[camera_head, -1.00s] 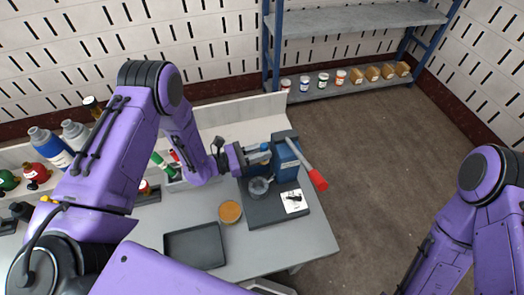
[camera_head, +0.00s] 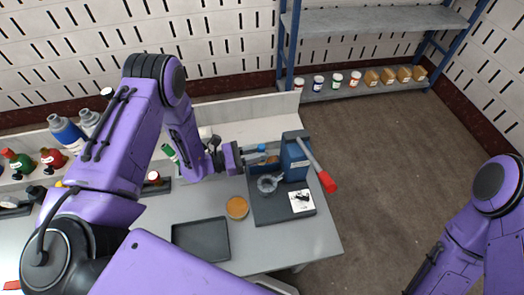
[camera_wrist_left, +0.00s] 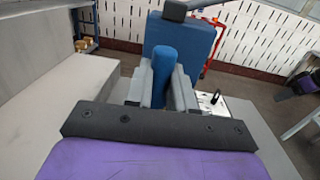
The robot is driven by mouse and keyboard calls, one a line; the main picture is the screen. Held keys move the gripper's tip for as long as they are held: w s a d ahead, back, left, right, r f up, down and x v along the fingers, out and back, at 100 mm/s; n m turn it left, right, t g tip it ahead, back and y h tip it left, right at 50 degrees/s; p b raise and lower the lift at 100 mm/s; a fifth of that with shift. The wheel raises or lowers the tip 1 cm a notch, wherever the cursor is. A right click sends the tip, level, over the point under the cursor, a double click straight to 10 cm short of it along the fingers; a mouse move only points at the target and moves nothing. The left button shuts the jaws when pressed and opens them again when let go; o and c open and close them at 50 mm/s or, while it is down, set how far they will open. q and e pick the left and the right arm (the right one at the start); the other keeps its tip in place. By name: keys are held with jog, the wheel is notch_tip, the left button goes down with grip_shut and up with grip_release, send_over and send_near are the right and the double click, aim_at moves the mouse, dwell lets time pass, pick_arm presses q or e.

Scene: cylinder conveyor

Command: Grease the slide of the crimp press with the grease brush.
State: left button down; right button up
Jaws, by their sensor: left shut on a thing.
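The crimp press (camera_head: 295,160) is a blue block on a dark base plate at the right end of the workbench, with a grey lever ending in a red grip (camera_head: 327,182). My left gripper (camera_head: 262,155) is just left of the press block. It is shut on an upright blue cylinder, apparently the grease brush handle (camera_head: 262,147). In the left wrist view this handle (camera_wrist_left: 164,72) stands between the grey fingers, in front of the blue press block (camera_wrist_left: 180,38). The bristles and the slide cannot be made out. My right gripper is out of view; only its arm shows.
A round tan-topped tin (camera_head: 237,207) stands left of the base plate. A dark empty tray (camera_head: 201,240) lies in front. A grey round part (camera_head: 268,183) and a white card (camera_head: 301,201) sit on the base plate. Bottles (camera_head: 66,132) stand at the left; a shelf (camera_head: 375,18) is behind.

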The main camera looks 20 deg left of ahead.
pick_arm(q)
jog(key=shift+s+a, duration=0.35)
jog(key=shift+a, duration=0.25)
jog(key=shift+s+a, duration=0.35)
jog(key=shift+a, duration=0.15)
jog(key=shift+s+f, duration=0.1)
jog(key=shift+x, duration=2.65)
jog(key=shift+w+d+b, duration=0.3)
jog(key=shift+w+d, duration=0.05)
jog(key=shift+d, duration=0.55)
